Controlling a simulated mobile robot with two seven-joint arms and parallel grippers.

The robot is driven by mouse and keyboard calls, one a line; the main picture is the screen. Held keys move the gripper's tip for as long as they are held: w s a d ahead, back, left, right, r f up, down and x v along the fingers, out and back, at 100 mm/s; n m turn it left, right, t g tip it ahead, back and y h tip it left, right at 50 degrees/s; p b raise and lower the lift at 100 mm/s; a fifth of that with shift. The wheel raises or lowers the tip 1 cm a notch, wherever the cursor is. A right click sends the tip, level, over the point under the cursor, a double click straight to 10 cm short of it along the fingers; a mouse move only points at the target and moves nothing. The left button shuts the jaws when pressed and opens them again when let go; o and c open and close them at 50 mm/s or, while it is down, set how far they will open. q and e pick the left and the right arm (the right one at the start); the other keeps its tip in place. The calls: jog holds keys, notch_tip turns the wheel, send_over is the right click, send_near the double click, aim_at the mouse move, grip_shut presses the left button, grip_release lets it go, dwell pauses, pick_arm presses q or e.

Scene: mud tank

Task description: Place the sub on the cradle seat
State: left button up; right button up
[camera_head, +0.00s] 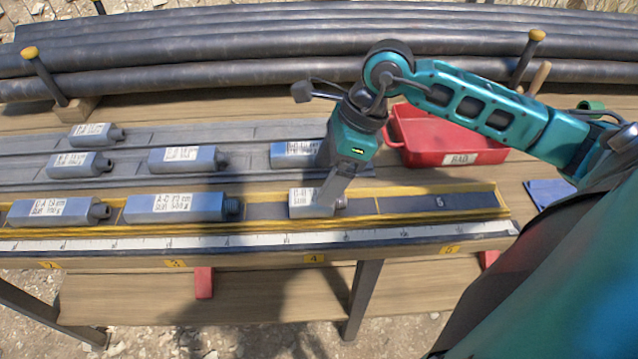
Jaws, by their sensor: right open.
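The yellow-edged cradle (470,211) runs along the front of the bench. A short grey sub (302,203) with a white label lies in it above the number 4 tag. My right gripper (327,203) points down at this sub's right part, its jaws open; the fingers hide part of the sub, and I cannot tell whether they touch it. Two longer grey-blue subs, one at the middle left (175,207) and one at the far left (60,212), lie in the same cradle. The seat marked 5 (440,203) is empty. My left gripper is out of view.
Several more subs, such as one at the back left (95,134), lie on the grey rack (240,160) behind. A red tray (447,142) labelled BAD stands behind right. A white ruler strip (250,241) runs along the front. Dark pipes (250,50) lie at the back.

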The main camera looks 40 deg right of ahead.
jog(key=v, duration=0.7)
jog(key=shift+r, duration=0.25)
jog(key=shift+s, duration=0.15)
